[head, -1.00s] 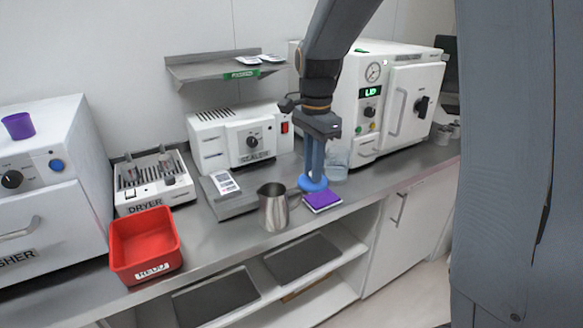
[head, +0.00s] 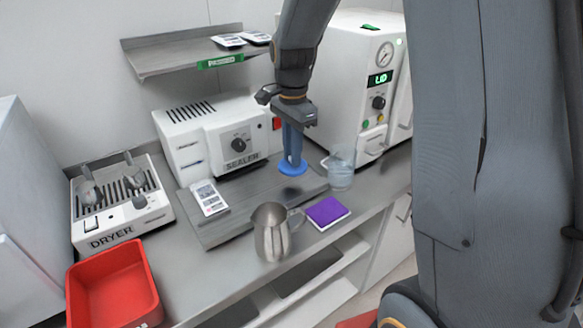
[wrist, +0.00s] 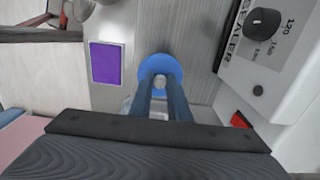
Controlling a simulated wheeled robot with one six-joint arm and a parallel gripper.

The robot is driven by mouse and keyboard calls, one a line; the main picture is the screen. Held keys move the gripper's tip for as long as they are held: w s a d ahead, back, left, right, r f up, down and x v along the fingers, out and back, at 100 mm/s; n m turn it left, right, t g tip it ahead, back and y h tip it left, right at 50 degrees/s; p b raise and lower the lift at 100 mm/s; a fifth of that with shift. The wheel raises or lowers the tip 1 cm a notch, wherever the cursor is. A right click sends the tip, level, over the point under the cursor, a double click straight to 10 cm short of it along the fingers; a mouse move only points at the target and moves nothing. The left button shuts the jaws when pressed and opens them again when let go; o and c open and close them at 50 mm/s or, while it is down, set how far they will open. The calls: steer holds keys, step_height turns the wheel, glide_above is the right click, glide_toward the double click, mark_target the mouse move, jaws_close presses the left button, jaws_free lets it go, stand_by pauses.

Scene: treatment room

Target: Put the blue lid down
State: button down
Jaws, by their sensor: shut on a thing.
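The blue lid (head: 293,168) is a round disc with a pale knob in its middle, seen from above in the wrist view (wrist: 161,66). My gripper (head: 292,156) is shut on the lid's knob and points down. The lid appears to be above the grey tray-like board (head: 222,228) in front of the sealer; whether it touches the board I cannot tell. A clear container (head: 341,168) stands just right of the lid on the counter, partly hidden by my fingers in the wrist view.
A steel jug (head: 270,235) and a purple pad (head: 327,212) are near the counter's front edge. The sealer (head: 215,135) stands behind, the autoclave (head: 350,90) at right. The dryer (head: 120,203) and a red bin (head: 112,290) are at left. A shelf (head: 180,55) hangs above.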

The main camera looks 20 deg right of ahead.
steer(key=shift+f+p, duration=0.55)
steer(key=shift+f, duration=2.15)
steer(key=shift+f, duration=0.1)
steer(key=c, duration=1.7)
jaws_free()
steer(key=shift+o, duration=0.2)
step_height(320, 180, up, 12)
steer(key=b, duration=0.3)
steer(key=shift+s, duration=0.1)
